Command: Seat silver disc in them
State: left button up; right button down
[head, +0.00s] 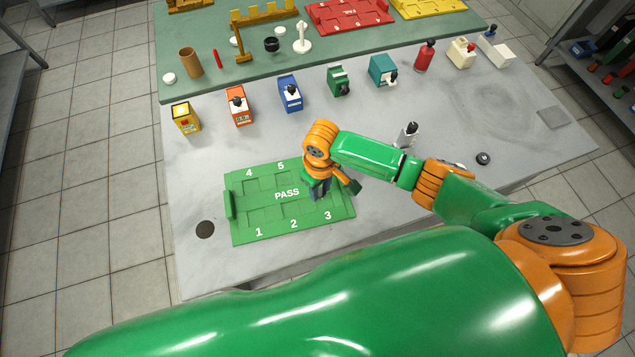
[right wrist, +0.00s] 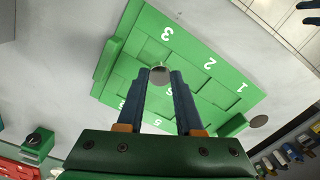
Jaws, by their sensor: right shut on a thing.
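My right gripper (head: 319,194) points down over the tray's right part, near pocket 3. In the right wrist view its two blue fingers (right wrist: 160,78) are shut on a silver disc (right wrist: 160,73), held at the fingertips. The disc is hidden in the head view. I cannot tell whether it touches the tray.
A row of small devices stands behind the tray, among them a yellow box (head: 186,118), an orange one (head: 239,106) and a blue one (head: 290,94). A dark round spot (head: 205,229) lies left of the tray. A black knob (head: 483,158) sits at the right.

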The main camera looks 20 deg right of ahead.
aim_at(324, 202)
jog(key=shift+d+p, duration=0.3)
jog(key=shift+d, duration=0.7)
jog(key=shift+a+f, duration=0.15)
jog(key=shift+f, duration=0.1)
jog(key=f+b, duration=0.3)
jog(key=f, duration=0.1)
jog(key=shift+a, duration=0.25)
jog(key=shift+d+f+b, duration=0.1)
jog(key=shift+f+b, duration=0.35)
jog(key=shift+f, duration=0.1)
pick_arm(q)
jog(key=f, duration=0.1)
jog(key=d+f, duration=0.1)
jog(key=f, duration=0.1)
jog(key=shift+d+f, duration=0.15)
jog(key=shift+d, duration=0.2)
pick_arm(e)
jog(key=shift+f, duration=0.1)
jog(key=shift+f, duration=0.15)
jog(key=shift+c, duration=2.4)
grip_release()
